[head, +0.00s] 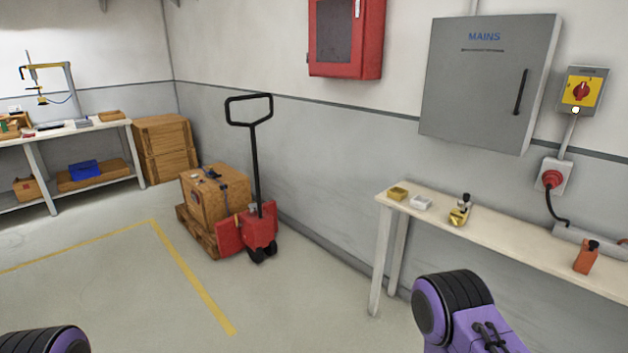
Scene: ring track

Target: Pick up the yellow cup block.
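A small yellow block (398,193), which looks like the yellow cup block, sits at the left end of a narrow pale table (510,241) along the right wall. A similar white block (421,203) sits just to its right. Any hollow in the yellow block is too small to make out. Parts of my purple and black arms show at the bottom left and bottom right. Neither gripper is in view, and nothing of mine touches the yellow block.
A brass-coloured item (459,211) and an orange bottle-like item (586,257) stand farther right on the table. A grey MAINS cabinet (487,83) hangs above. A red pallet truck (247,232) with a crate stands left. The floor between is clear.

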